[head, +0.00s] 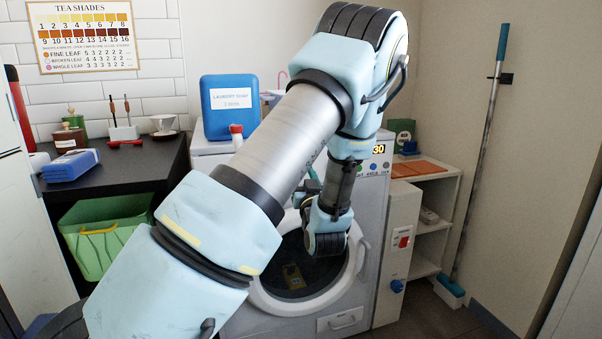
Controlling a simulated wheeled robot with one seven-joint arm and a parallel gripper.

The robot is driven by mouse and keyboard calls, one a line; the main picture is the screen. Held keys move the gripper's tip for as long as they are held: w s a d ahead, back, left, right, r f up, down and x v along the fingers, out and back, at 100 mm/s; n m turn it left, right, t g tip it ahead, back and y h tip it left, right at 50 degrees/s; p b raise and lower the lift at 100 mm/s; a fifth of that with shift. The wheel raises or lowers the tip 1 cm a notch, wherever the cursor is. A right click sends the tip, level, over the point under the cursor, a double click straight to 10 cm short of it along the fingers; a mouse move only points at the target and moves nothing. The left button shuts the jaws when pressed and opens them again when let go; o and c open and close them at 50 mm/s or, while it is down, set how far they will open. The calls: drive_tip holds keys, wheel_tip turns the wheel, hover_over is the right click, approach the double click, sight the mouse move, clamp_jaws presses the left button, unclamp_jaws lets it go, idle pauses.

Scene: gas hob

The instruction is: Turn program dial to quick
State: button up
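A white front-loading washing machine (366,290) stands in the middle of the view, with its round door (352,268) closed. My arm crosses in front of it and hides most of the control panel. The panel's right end shows a lit display (379,149) that appears to read 30, above a row of small coloured buttons (373,167). I cannot make out the program dial or its marks. My wrist (328,225) hangs in front of the machine, above and over the door. A small teal and grey part shows just left of the wrist; the fingertips cannot be made out.
A blue laundry soap container (230,106) stands on top of the machine. A dark counter (125,163) with a green basket (104,235) below is at left. A white cabinet (399,235) and shelf (428,262) are close at right, with a broom (490,130) against the wall.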

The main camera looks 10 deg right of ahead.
drive_tip(key=o, duration=0.4)
drive_tip(key=shift+s, duration=0.1)
drive_tip(key=v, duration=1)
drive_tip(key=shift+s+b, duration=0.3)
drive_tip(key=shift+s, duration=0.05)
